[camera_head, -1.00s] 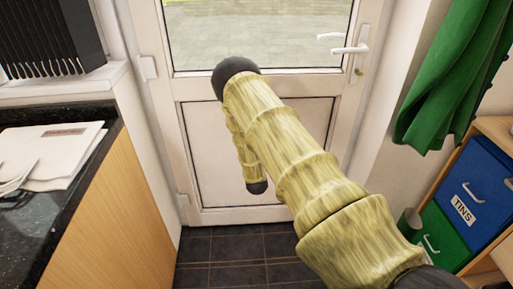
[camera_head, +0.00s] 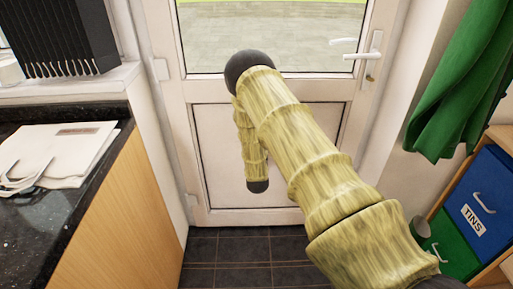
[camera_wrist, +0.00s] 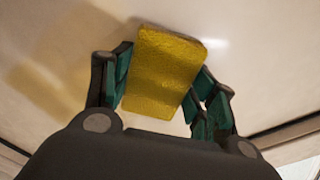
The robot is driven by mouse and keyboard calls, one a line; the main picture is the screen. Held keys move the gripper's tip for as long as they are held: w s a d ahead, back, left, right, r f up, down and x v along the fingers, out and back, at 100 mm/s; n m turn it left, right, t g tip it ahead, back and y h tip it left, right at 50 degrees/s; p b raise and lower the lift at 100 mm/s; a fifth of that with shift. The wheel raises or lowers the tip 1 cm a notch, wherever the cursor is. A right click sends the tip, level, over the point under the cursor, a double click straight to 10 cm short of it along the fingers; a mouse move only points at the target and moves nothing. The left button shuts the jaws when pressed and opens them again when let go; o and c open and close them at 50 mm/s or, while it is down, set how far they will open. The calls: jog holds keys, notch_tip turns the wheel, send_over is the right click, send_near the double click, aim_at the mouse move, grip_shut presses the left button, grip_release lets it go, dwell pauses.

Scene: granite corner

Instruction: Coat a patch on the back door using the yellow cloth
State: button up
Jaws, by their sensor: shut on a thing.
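The back door (camera_head: 215,140) is white, with a glass pane above and a framed lower panel. My arm reaches across it in the head view and hides part of the panel. My gripper (camera_wrist: 163,88) is out of sight in the head view, behind my arm. In the wrist view its dark fingers with teal pads are shut on the yellow cloth (camera_wrist: 160,70), a flat, rough-looking block. The cloth faces a pale surface (camera_wrist: 255,70), which looks like the door. I cannot tell whether the cloth touches it. No coated patch can be made out.
A dark granite counter (camera_head: 50,215) with white bags (camera_head: 70,150) stands at the left. A black rack (camera_head: 65,35) is on the sill. A green curtain (camera_head: 448,90), a blue TINS box (camera_head: 485,200) and a green box (camera_head: 450,240) are at the right. Dark tiles (camera_head: 225,250) lie clear before the door.

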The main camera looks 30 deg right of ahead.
jog(key=shift+r, duration=0.35)
jog(key=s+d, duration=0.5)
jog(key=d, duration=0.3)
jog(key=s+d, duration=0.5)
jog(key=d, duration=0.3)
jog(key=shift+p, duration=0.45)
dwell(1.6)
jog(key=shift+f, duration=0.1)
jog(key=shift+p+v, duration=0.8)
jog(key=shift+v, duration=2.15)
jog(key=shift+s, duration=0.1)
jog(key=shift+p+v, duration=0.3)
jog(key=shift+v, duration=1.15)
